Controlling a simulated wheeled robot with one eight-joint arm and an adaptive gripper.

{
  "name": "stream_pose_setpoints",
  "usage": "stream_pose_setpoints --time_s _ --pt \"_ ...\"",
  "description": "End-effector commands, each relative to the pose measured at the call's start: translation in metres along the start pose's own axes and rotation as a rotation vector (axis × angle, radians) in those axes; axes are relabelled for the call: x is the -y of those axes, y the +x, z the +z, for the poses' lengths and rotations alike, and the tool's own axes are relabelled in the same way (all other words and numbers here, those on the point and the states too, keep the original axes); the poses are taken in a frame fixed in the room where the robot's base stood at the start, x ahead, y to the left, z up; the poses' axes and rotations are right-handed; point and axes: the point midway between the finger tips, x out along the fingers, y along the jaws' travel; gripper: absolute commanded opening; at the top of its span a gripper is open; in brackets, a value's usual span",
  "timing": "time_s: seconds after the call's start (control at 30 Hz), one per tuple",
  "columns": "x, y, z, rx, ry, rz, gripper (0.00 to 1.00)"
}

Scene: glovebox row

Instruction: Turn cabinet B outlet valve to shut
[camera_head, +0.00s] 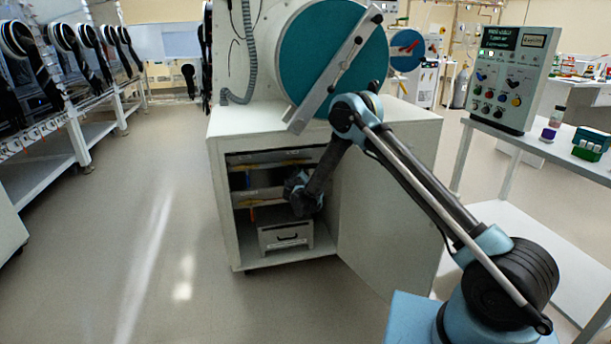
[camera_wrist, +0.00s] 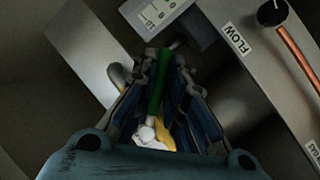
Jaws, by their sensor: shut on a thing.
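My gripper (camera_head: 305,194) reaches into the open cabinet under the teal-doored enclosure in the head view. In the wrist view my gripper (camera_wrist: 165,75) has its fingers on both sides of a long green lever (camera_wrist: 156,90), which I take to be a valve handle, and is shut on it. A white round end and a yellow part (camera_wrist: 165,137) show at the lever's near end, between the fingers. No label beside the lever is readable, so I cannot tell which cabinet or outlet it belongs to. The fingers hide part of the lever and the valve body.
A grey panel marked FLOW (camera_wrist: 235,38) with a black knob and copper pipe (camera_wrist: 297,58) lies right of the fingers. A white labelled box (camera_wrist: 160,12) is beyond them. The cabinet holds shelves and a drawer unit (camera_head: 285,236) below; its open door (camera_head: 385,190) stands right.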

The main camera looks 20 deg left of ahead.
Motion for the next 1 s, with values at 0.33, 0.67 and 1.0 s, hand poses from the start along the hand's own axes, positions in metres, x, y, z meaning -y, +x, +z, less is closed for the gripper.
stream_pose_setpoints --time_s 0.33,0.67,1.0 --pt "0.019 -0.007 -0.003 0.062 0.289 -0.123 0.0" --pt "0.029 -0.011 -0.007 0.108 0.497 -0.208 0.0" --pt "0.033 -0.013 -0.01 0.128 0.592 -0.246 0.0"
